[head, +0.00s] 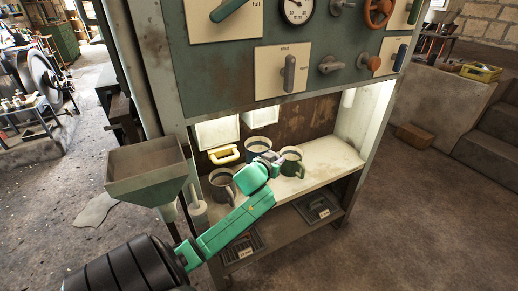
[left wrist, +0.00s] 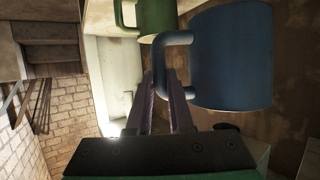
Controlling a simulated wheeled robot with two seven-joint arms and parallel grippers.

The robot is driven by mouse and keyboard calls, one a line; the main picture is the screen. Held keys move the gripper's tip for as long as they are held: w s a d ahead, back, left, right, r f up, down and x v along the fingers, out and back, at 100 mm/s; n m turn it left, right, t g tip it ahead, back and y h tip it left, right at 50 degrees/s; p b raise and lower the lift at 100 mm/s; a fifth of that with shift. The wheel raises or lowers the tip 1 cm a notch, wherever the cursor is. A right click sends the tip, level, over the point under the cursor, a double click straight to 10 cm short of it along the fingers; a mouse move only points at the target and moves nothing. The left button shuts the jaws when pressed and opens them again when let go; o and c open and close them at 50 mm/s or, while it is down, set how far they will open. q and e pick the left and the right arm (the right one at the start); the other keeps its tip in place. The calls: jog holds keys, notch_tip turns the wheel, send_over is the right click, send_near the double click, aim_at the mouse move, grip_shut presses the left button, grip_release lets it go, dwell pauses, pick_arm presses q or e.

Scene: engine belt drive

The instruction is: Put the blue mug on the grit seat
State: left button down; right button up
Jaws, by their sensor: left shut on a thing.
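The blue mug (head: 257,143) stands on the pale shelf under the panel, partly hidden by my left gripper (head: 271,160). In the left wrist view the blue mug (left wrist: 235,58) fills the upper right, with its handle reaching down to the fingers. My left gripper (left wrist: 172,95) is shut on that handle. I cannot tell whether the mug touches the shelf. I cannot tell which thing is the grit seat. My right gripper is not in view.
A green mug (head: 291,160) stands close to the right and a dark grey mug (head: 222,186) to the left. A yellow-handled thing (head: 223,155) lies behind. Labelled trays (head: 317,211) sit on the lower shelf. A metal hopper (head: 147,170) stands left. The shelf's right part (head: 335,157) is clear.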

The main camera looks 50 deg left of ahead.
pick_arm(q)
jog(key=f+b, duration=0.1)
jog(key=f, duration=0.2)
jog(key=w+f+b, duration=0.1)
jog(key=f, duration=0.3)
jog(key=a+f+b, duration=0.1)
jog(key=f+b, duration=0.1)
jog(key=f, duration=0.2)
jog(key=shift+w, duration=0.3)
jog(key=shift+r, duration=0.1)
jog(key=c, duration=0.8)
grip_release()
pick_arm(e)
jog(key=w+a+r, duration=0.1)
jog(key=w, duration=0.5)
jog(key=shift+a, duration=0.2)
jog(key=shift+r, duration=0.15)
